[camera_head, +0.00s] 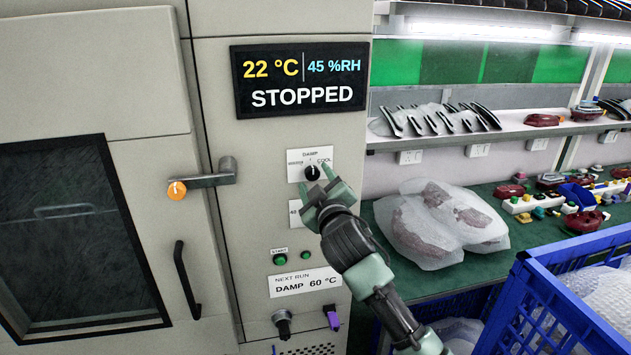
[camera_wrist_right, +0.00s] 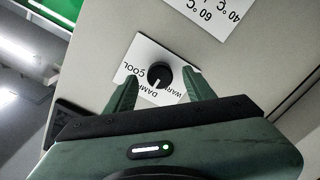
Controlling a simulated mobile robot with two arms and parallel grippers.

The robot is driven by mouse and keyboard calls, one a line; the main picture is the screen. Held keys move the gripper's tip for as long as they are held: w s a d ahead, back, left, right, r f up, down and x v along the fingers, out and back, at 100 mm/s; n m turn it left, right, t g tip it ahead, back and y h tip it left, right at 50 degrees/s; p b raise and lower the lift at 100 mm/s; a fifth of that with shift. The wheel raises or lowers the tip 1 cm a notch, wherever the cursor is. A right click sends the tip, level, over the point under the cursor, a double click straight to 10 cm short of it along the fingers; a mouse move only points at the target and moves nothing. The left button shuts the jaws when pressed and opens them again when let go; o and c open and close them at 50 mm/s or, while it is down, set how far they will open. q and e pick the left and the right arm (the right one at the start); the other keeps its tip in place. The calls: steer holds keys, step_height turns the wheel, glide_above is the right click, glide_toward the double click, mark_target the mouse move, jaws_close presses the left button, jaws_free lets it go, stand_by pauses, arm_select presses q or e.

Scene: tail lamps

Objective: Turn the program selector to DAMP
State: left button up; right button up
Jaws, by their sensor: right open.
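The program selector (camera_head: 312,173) is a small black round knob on a white plate marked DAMP at the top, COOL at the right and a word at the left that reads WARM in the right wrist view. There the knob (camera_wrist_right: 159,77) has a white pointer line, which seems to point toward DAMP. My right gripper (camera_head: 314,179) is open at the plate. Its fingers (camera_wrist_right: 160,82) stand on either side of the knob, with gaps visible between. My left gripper is not in view.
A temperature plate (camera_head: 294,212) sits below the selector, partly hidden by my right gripper. Lower are a green start button (camera_head: 280,259), a "NEXT RUN DAMP 60 °C" card (camera_head: 304,282) and a black knob (camera_head: 282,322). The display (camera_head: 301,80) reads STOPPED. A blue crate (camera_head: 560,300) stands right.

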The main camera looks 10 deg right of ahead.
steer(key=s+b, duration=0.2)
steer(key=s, duration=0.5)
steer(key=shift+d, duration=0.15)
steer(key=s+d+f+m+g+b, duration=0.1)
steer(key=s+f+g, duration=0.1)
steer(key=f, duration=1.3)
steer(key=s+d+f+g+b, duration=0.1)
steer(key=d+f+g, duration=0.15)
steer(key=f, duration=1.15)
steer(key=s+f+m+g+b, duration=0.1)
steer(key=s+f+g+b, duration=0.15)
steer(key=f, duration=1.25)
steer(key=s+d+f+m+g+b, duration=0.1)
steer(key=s+d+f+g, duration=0.15)
steer(key=s+f, duration=1.05)
steer(key=s+d+f+m+g+b, duration=0.1)
steer(key=s+f+g, duration=0.2)
steer(key=s+f, duration=1.05)
steer(key=s+f+g, duration=0.1)
steer(key=s+f, duration=0.3)
steer(key=s, duration=0.5)
steer(key=s+d+f+m+g, duration=0.1)
steer(key=s+f+g, duration=0.1)
steer(key=s+f, duration=0.3)
steer(key=s+d+f+m+g+b, duration=0.1)
steer(key=s+f, duration=0.3)
steer(key=s, duration=0.9)
steer(key=shift+d+f+h, duration=0.2)
steer(key=shift+f+h, duration=0.1)
steer(key=shift+f, duration=0.1)
